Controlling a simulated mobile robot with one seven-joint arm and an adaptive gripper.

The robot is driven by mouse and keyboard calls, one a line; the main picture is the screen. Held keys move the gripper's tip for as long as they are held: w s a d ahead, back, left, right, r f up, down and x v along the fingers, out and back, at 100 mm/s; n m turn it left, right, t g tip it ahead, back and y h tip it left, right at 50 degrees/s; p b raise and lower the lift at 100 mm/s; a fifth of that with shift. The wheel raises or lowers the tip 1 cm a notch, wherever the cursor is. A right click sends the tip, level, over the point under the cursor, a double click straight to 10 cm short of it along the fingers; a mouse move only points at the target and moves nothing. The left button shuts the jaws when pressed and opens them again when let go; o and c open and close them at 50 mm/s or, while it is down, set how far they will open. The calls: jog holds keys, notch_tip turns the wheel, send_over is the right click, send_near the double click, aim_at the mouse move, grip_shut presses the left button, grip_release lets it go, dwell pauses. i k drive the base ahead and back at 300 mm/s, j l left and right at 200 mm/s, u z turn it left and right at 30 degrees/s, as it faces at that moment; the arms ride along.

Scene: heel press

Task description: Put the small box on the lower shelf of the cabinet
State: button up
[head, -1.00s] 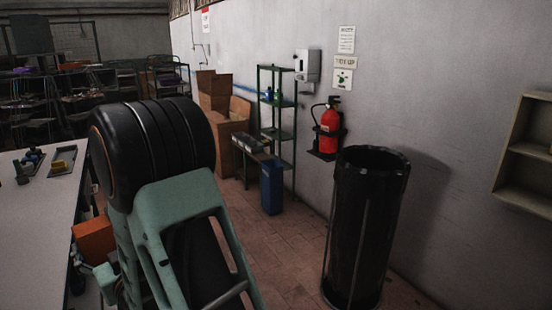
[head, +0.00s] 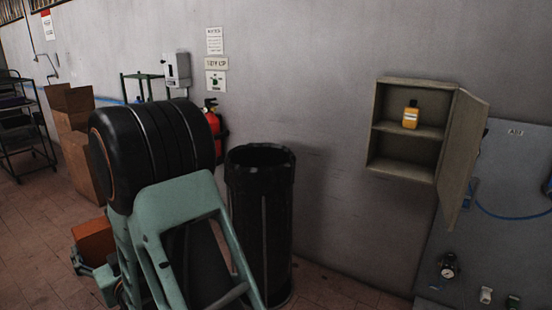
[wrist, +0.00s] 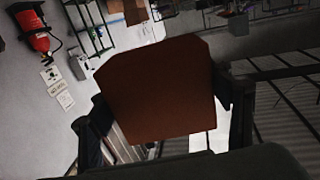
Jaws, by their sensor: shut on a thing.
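The small box (wrist: 158,88) is orange-brown and fills the middle of the wrist view, between the two fingers of my gripper (wrist: 160,125). My gripper is shut on it. In the head view the orange box (head: 93,240) shows at the lower left, partly hidden behind my arm, with my gripper (head: 84,265) at its lower side. The cabinet (head: 374,125) hangs on the wall at the right, its door swung open to the right. A yellow bottle with a dark cap stands on its upper shelf (head: 393,128). The lower shelf (head: 400,172) looks empty.
A tall black bin (head: 262,215) stands on the floor between my arm and the cabinet. The open cabinet door (head: 463,150) juts out. A panel with a gauge and blue hose (head: 500,215) is at the right. A fire extinguisher (head: 212,125) hangs behind the bin.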

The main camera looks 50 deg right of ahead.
aim_at(419, 171)
jog(key=i+l+z, duration=0.1)
jog(key=z, duration=0.35)
jog(key=i+l+z, duration=0.1)
jog(key=z, duration=0.3)
jog(key=i+z, duration=0.1)
jog(key=z, duration=0.35)
jog(key=i+z, duration=0.1)
jog(key=z, duration=0.3)
jog(key=i+z, duration=0.2)
jog(key=z, duration=0.15)
jog(key=i+j+z, duration=0.15)
jog(key=z, duration=0.2)
jog(key=i+j+z, duration=0.35)
jog(key=i+j, duration=0.45)
jog(key=j, duration=0.15)
